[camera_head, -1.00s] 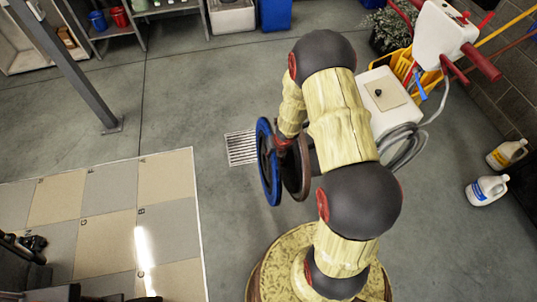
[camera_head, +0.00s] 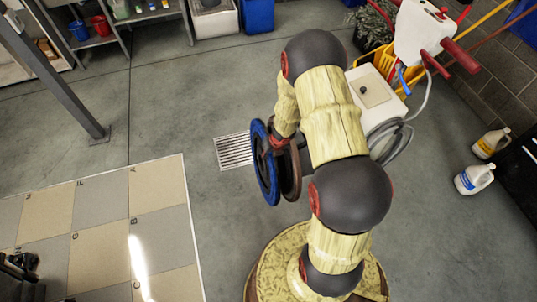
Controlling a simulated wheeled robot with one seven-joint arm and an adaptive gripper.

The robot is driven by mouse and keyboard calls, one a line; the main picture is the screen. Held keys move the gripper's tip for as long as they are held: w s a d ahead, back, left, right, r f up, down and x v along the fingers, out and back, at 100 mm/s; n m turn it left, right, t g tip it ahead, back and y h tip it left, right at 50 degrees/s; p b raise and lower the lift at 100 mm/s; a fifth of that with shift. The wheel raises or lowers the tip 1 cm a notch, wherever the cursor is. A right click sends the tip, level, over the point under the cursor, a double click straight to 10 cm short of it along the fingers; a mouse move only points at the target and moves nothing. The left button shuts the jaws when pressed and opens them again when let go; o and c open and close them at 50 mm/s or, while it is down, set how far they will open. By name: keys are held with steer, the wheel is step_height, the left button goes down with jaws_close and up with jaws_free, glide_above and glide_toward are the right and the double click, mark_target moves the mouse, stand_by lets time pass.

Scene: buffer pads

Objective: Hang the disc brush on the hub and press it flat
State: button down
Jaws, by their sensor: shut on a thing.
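The disc brush (camera_head: 257,165) appears as a blue-rimmed, dark-faced disc, upright and nearly edge-on, left of my arm. My gripper (camera_head: 278,146) is at its upper right edge and shut on it; the fingertips are mostly hidden by the arm and wrist. A dark brown disc (camera_head: 291,178) stands upright just right of the brush, close and roughly parallel; it seems to belong to the floor machine (camera_head: 374,92). The hub itself is hidden, and I cannot tell whether the brush touches it.
A floor drain (camera_head: 233,151) lies left of the brush. A checked tile mat (camera_head: 110,230) covers the lower left. A yellow mop bucket (camera_head: 401,78) is behind the machine, and two white jugs (camera_head: 474,179) stand at right. A grey post (camera_head: 65,75) rises at left. The floor between is clear.

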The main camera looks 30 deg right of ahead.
steer(key=shift+d, duration=0.15)
steer(key=shift+s+d, duration=0.15)
steer(key=shift+d, duration=0.65)
stand_by(0.7)
steer(key=shift+s+d+f, duration=0.1)
steer(key=shift+s+d, duration=0.1)
steer(key=shift+d, duration=0.3)
steer(key=shift+s+d, duration=0.1)
steer(key=shift+d, duration=0.2)
steer(key=shift+d, duration=0.3)
steer(key=shift+s+d+f+p, duration=0.1)
steer(key=shift+s+d+p, duration=0.1)
steer(key=shift+d+p, duration=0.2)
stand_by(0.7)
steer(key=shift+d+h+b, duration=0.1)
steer(key=shift+h+b, duration=0.45)
steer(key=shift+h, duration=0.05)
stand_by(0.8)
steer(key=shift+f, duration=0.25)
stand_by(0.6)
